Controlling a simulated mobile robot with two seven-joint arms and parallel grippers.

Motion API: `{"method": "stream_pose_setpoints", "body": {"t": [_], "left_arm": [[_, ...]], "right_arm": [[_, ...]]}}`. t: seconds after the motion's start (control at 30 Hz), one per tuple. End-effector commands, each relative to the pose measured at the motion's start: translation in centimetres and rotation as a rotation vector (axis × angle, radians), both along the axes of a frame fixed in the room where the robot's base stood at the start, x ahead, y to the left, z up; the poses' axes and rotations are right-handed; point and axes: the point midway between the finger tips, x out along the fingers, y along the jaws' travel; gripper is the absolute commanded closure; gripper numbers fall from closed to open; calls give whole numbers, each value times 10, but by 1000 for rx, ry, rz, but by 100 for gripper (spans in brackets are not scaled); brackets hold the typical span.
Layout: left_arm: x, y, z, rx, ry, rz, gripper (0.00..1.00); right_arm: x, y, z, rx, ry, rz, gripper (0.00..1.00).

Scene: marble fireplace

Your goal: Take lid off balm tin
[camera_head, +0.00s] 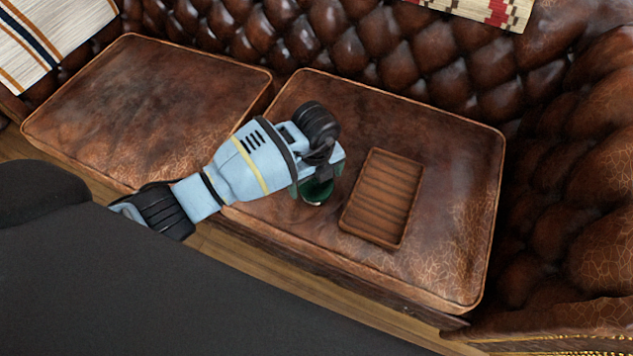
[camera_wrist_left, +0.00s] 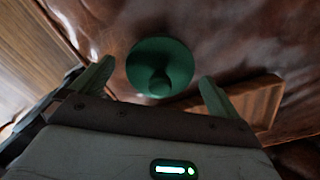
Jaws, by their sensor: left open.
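The balm tin (camera_head: 317,190) is round and dark green and sits on the right seat cushion, partly hidden under my left gripper. The lid appears to be on the tin. My left gripper (camera_head: 318,180) is over the tin, pointing down. My right gripper does not show.
A slatted wooden tray (camera_head: 382,197) lies on the cushion just right of the tin and looks empty. The leather cushion (camera_head: 450,190) is clear to the right. The tufted sofa back (camera_head: 400,50) rises behind; the cushion's front edge drops to the floor.

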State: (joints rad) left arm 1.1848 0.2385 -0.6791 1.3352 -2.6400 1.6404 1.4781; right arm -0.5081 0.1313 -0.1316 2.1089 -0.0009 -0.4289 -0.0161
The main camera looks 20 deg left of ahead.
Motion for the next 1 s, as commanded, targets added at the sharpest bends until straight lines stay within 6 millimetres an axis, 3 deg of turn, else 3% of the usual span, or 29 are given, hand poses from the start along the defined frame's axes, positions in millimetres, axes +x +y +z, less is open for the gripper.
{"method": "stream_pose_setpoints", "body": {"t": [0.07,0.37,0.77,1.0], "left_arm": [[0,0,1,-1,-1,0,0],[0,0,1,-1,-1,0,39],[1,0,5,0,-1,0,40],[2,1,29,0,-5,0,40]], "right_arm": [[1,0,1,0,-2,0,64],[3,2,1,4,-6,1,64],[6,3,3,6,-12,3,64],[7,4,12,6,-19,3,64]]}}
